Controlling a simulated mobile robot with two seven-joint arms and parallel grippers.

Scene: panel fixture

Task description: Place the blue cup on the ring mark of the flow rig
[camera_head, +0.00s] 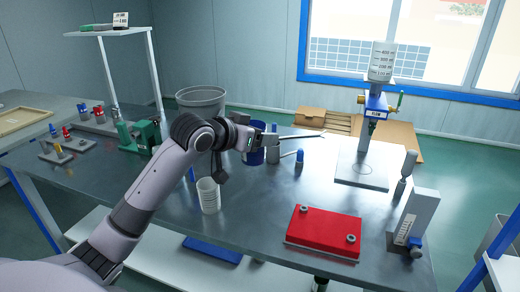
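A dark blue cup (257,156) stands on or just above the metal table, partly hidden by my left gripper (290,142). My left gripper reaches in from the left at the cup's upper part. I cannot tell whether it grips the cup or whether its fingers are apart. The flow rig (376,104) stands at the back right, with a clear graduated vessel (382,62) on top and a blue body with a spout below. Its pale base plate (350,176) bears a faint ring mark (362,169), which is empty. My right gripper is not in view.
A white graduated beaker (208,196) stands left of the cup. A small blue-capped bottle (299,160) stands right of it. A red block (324,232) lies in front. A grey box (416,216) and a grey cylinder (408,165) stand right.

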